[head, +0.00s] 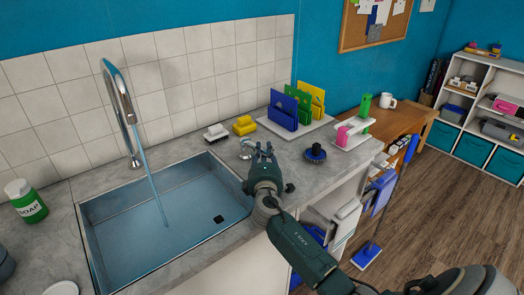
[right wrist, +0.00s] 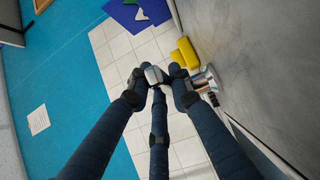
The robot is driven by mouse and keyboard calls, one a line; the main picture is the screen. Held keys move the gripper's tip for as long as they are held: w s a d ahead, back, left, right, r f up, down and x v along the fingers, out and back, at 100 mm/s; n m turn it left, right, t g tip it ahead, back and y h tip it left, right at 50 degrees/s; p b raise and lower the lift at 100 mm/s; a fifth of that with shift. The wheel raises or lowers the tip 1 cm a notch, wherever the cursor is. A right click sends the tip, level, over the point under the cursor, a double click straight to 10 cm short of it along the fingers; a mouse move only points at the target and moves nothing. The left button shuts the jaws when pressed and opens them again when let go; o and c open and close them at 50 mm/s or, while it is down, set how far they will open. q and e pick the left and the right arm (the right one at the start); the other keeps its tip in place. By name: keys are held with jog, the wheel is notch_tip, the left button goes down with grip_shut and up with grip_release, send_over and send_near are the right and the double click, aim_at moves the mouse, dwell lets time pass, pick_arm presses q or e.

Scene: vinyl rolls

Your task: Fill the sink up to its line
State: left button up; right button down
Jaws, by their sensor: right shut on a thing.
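The grey steel sink (head: 110,240) is set in the counter at left, with a dark square drain (head: 218,218) visible on its floor. The tall chrome faucet (head: 118,92) stands behind it, and a thin bluish stream of water (head: 152,190) runs from its spout into the sink. I cannot make out a fill line or a clear water level. My right gripper (head: 263,150) is at the sink's back right corner, shut on the chrome tap handle (head: 246,148). In the right wrist view its fingers meet around the handle's pale end (right wrist: 155,75). My left gripper is out of view.
A green soap bottle (head: 28,203) stands left of the sink. Yellow sponges (head: 244,125) and a white-and-dark brush (head: 216,133) lie behind it.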

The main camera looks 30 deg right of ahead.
jog(key=c, duration=1.5)
grip_release()
jog(key=shift+c, duration=0.2)
jog(key=v, duration=1.2)
jog(key=shift+s, duration=0.1)
jog(key=shift+d+f, duration=0.1)
